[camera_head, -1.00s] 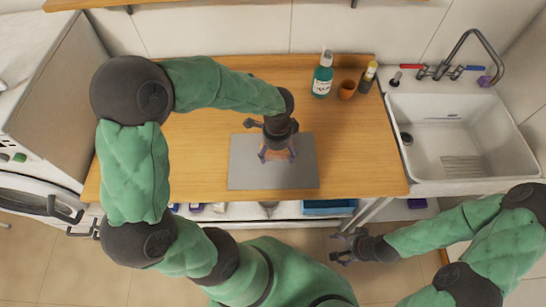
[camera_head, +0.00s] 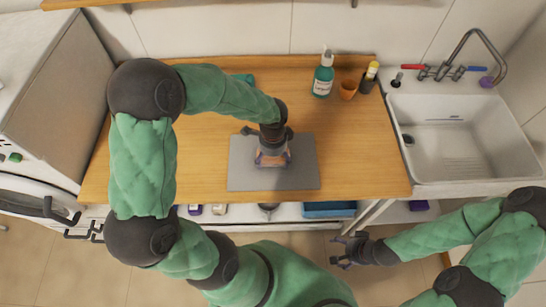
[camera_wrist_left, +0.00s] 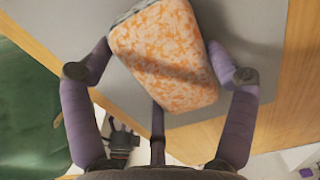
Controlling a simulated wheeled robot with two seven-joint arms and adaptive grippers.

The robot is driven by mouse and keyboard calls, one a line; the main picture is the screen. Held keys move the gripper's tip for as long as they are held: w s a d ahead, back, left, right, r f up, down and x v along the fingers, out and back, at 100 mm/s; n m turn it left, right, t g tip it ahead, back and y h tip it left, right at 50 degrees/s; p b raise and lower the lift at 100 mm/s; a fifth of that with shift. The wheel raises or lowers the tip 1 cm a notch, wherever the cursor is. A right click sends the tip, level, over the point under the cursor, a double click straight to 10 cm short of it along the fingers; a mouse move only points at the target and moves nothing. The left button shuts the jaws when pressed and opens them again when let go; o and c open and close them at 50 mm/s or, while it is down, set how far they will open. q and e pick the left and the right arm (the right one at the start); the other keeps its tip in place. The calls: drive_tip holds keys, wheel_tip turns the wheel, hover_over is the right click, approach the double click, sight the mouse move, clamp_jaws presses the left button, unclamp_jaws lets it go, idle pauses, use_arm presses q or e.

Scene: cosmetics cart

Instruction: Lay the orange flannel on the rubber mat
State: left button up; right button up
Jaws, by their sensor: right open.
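The orange flannel (camera_head: 272,161), mottled orange and white, is between the fingers of my left gripper (camera_head: 272,163), over the grey rubber mat (camera_head: 240,178). In the left wrist view the flannel (camera_wrist_left: 165,60) spans the gap, with a finger against each side, and the gripper (camera_wrist_left: 162,55) looks shut on it. The mat (camera_wrist_left: 255,25) shows behind it. I cannot tell whether the flannel touches the mat. My right gripper (camera_head: 345,250) is open and empty, in front of the counter and to the right.
The mat lies on a wooden counter (camera_head: 365,150). A white sink (camera_head: 455,140) is to the right. A shelf below holds a blue tray (camera_head: 328,209).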

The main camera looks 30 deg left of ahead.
use_arm(q)
drive_tip(key=shift+o, duration=0.5)
drive_tip(key=shift+r, duration=0.1)
drive_tip(key=shift+r, duration=0.2)
wheel_tip(320, 180, up, 12)
drive_tip(key=p, duration=0.3)
drive_tip(key=shift+s+f, duration=0.1)
drive_tip(key=shift+f, duration=0.05)
